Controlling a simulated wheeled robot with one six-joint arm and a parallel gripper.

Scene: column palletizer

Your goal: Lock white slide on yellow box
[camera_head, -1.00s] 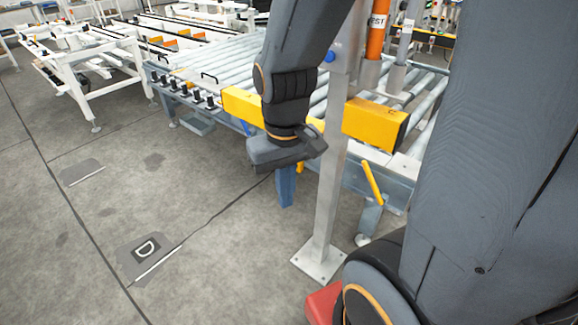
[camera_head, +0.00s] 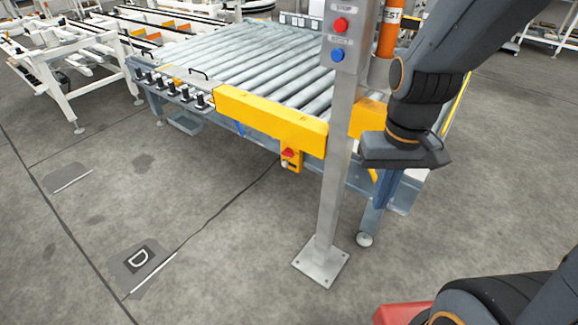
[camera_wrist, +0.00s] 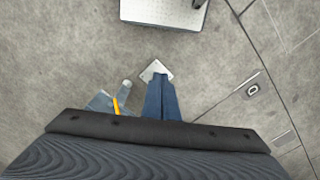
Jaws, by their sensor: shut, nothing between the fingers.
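A small yellow box (camera_head: 294,166) with a red knob (camera_head: 288,153) hangs under the yellow beam, left of the grey post, in the head view. A tiny pale part on its left side may be the white slide (camera_head: 285,163); its position is too small to tell. My gripper (camera_head: 382,206) points down to the right of the post, apart from the box, with its blue fingers together and empty. In the wrist view my gripper (camera_wrist: 162,84) hangs above the floor, and the box does not show there.
The grey post (camera_head: 334,180) with red and blue buttons stands between my gripper and the box. Behind it are the yellow beam (camera_head: 260,118) and the roller conveyor (camera_head: 240,60). A yellow lever (camera_wrist: 122,107) shows in the wrist view.

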